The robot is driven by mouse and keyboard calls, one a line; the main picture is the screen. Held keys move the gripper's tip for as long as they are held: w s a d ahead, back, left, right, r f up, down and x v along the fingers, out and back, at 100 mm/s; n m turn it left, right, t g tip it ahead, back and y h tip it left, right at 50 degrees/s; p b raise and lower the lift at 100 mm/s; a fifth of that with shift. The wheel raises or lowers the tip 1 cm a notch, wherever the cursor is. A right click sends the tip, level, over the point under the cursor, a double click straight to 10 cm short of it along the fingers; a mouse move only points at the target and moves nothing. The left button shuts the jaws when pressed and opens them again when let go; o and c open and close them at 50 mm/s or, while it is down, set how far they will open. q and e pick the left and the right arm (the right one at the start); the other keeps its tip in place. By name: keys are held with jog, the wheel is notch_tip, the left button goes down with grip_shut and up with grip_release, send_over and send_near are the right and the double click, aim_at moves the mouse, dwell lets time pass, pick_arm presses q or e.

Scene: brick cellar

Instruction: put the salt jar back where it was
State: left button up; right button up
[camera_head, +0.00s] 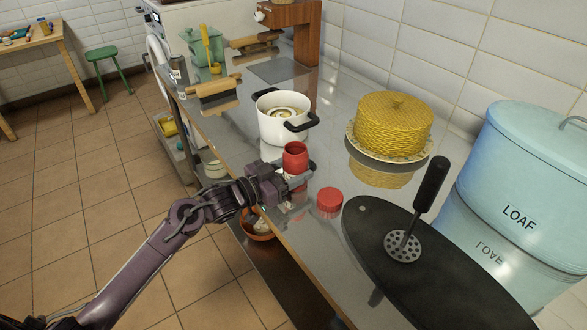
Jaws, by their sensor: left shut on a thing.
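A red jar (295,158), which I take for the salt jar, is upright at the front edge of the steel counter. My left gripper (296,178) is shut on it from the left, around its middle. The fingers hide part of the jar, and I cannot tell whether its base touches the counter. A low round red piece (329,201), like a lid or small tub, rests on the counter just right of the jar. My right gripper is not in view.
Behind the jar stands a white pot (282,125) with black handles. To the right are a black board (365,225) with a masher (415,215), a yellow woven cover (392,122) and a blue LOAF bin (530,165). The steel counter (215,130) left of the pot has free room.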

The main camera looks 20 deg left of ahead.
pick_arm(q)
jog(key=shift+f, duration=0.15)
jog(key=o, duration=1.1)
jog(key=shift+r, duration=0.2)
jog(key=v, duration=1.2)
jog(key=shift+b, duration=0.35)
